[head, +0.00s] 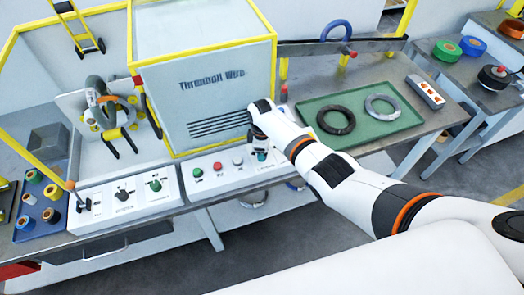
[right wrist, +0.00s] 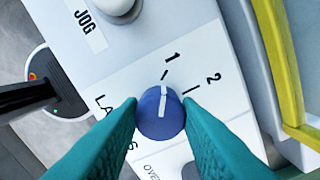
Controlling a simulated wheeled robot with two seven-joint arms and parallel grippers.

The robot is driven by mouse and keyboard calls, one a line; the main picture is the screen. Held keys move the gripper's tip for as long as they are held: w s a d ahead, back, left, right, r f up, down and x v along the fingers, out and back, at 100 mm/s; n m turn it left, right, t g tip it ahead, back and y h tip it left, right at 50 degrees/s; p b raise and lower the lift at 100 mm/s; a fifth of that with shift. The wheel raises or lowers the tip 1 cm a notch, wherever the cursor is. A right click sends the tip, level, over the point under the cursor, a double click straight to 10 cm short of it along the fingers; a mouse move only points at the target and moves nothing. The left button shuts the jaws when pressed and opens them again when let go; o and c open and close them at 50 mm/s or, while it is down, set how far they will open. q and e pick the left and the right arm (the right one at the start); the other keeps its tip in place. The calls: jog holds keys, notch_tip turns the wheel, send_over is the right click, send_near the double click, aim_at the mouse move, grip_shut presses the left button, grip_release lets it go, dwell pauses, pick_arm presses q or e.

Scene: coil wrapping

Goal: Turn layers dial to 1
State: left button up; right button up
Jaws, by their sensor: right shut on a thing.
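The layers dial (right wrist: 154,122) is a round blue knob with a white pointer line, on a white panel in the right wrist view. Its pointer lines up with the tick below the printed 1; the tick for 2 is to the right of it. My right gripper (right wrist: 162,104) has its two teal fingers on either side of the dial, shut on it. In the head view my right gripper (head: 260,153) is down at the right end of the white control panel (head: 222,184) and hides the dial there. My left gripper is not in view.
A white jog button (right wrist: 116,4) and a yellow frame post (right wrist: 280,70) are near the dial. The grey Threnholt Wire cabinet (head: 215,85) rises behind the panel. A green tray (head: 360,133) with a black coil (head: 335,120) and a grey coil (head: 382,107) lies to the right.

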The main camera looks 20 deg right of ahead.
jog(key=shift+n, duration=0.5)
jog(key=o, duration=1)
notch_tip(320, 180, up, 12)
jog(key=shift+r+b, duration=0.1)
jog(key=shift+b, duration=0.35)
